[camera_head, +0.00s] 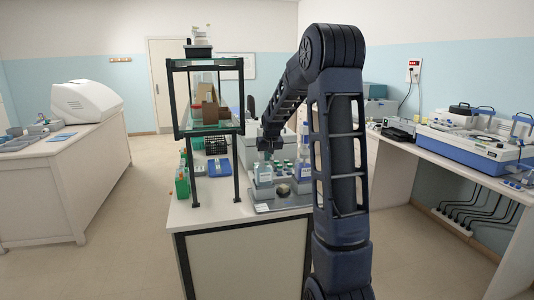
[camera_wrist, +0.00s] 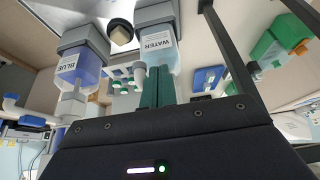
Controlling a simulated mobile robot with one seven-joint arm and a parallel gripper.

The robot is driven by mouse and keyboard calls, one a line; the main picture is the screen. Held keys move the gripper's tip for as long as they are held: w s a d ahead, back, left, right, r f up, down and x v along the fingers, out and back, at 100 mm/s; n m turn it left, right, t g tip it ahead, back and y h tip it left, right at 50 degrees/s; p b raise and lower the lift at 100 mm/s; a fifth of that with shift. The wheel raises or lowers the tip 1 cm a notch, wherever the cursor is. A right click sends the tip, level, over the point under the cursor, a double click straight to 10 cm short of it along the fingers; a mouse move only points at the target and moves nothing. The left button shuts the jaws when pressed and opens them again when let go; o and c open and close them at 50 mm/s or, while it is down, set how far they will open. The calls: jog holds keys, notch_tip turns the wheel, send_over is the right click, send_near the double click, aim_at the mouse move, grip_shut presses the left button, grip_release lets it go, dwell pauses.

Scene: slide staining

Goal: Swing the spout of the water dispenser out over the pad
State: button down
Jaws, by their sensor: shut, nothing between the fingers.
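The water dispenser (camera_wrist: 158,42) is a clear bottle labelled WATER in a grey holder, seen tilted in the wrist view. It stands at the left of the tray in the head view (camera_head: 263,174). A short white piece (camera_wrist: 138,76), seemingly its spout, shows beside my fingers; whether they touch is unclear. My gripper (camera_wrist: 159,84) has its green fingers together and empty, close by the bottle. In the head view my gripper (camera_head: 268,150) is just above the dispenser. A small dark and beige block (camera_wrist: 121,28) lies between the bottles; I cannot tell whether it is the pad.
A bottle labelled BLUE (camera_wrist: 80,68) stands beside the water one, with a white spout. Both are by a grey metal tray (camera_head: 265,207). A black-framed shelf (camera_head: 243,130) rises to the left of the dispenser. Small green-capped bottles (camera_wrist: 124,76) stand close to my fingers.

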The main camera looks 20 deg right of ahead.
jog(key=shift+d, duration=1)
jog(key=shift+w+d, duration=0.25)
jog(key=shift+d, duration=0.75)
jog(key=shift+w+d, duration=0.25)
jog(key=shift+d, duration=0.25)
jog(key=shift+w+d, duration=0.25)
jog(key=shift+d, duration=0.25)
jog(key=shift+w+d, duration=0.65)
jog(key=shift+d, duration=0.2)
jog(key=shift+w, duration=0.1)
